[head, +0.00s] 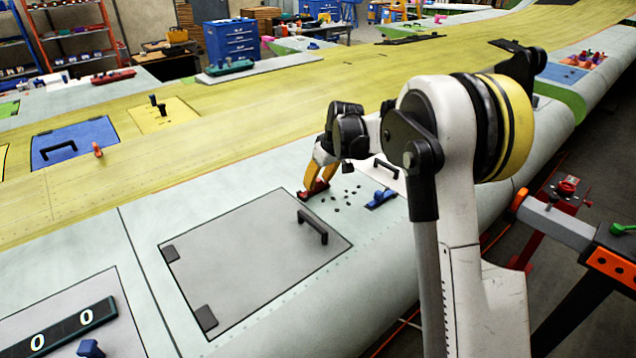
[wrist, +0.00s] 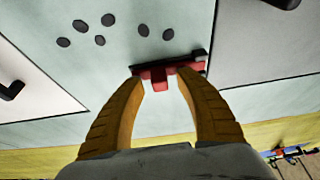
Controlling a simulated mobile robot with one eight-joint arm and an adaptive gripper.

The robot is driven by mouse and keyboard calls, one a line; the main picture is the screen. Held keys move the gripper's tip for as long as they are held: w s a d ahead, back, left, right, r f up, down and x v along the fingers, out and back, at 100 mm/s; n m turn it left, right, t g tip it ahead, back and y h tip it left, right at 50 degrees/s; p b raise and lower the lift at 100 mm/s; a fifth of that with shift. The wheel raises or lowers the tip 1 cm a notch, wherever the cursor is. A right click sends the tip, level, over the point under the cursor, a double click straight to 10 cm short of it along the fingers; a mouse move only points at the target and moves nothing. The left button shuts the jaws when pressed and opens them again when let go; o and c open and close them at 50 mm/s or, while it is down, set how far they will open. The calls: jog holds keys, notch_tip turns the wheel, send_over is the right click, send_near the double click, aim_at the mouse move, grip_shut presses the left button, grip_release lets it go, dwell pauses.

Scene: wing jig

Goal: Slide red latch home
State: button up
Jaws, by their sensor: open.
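The red latch (head: 314,190) sits on the pale green wing skin, close to the far right corner of a grey hatch. It also shows in the wrist view (wrist: 159,80), where its raised red tab stands between my fingertips and a dark base strip runs along it. My gripper (head: 318,177) is at the latch, with its yellow fingers pointing down. In the wrist view my gripper (wrist: 160,82) is open, one finger on each side of the tab. I cannot tell whether either finger touches it.
The grey hatch (head: 250,255) has a black handle (head: 313,227). Several dark round spots (wrist: 100,40) lie beside the latch. A blue latch (head: 380,199) is to the right, near a white panel with a black handle (head: 386,169). A red stand (head: 545,235) is at the right.

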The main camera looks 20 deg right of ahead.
aim_at(307, 192)
grip_shut()
jog(key=a, duration=0.1)
jog(key=s+a, duration=0.1)
jog(key=a, duration=0.1)
jog(key=shift+s+a, duration=0.25)
jog(key=shift+a, duration=0.05)
jog(key=shift+d+f, duration=0.1)
grip_release()
jog(key=shift+a, duration=0.25)
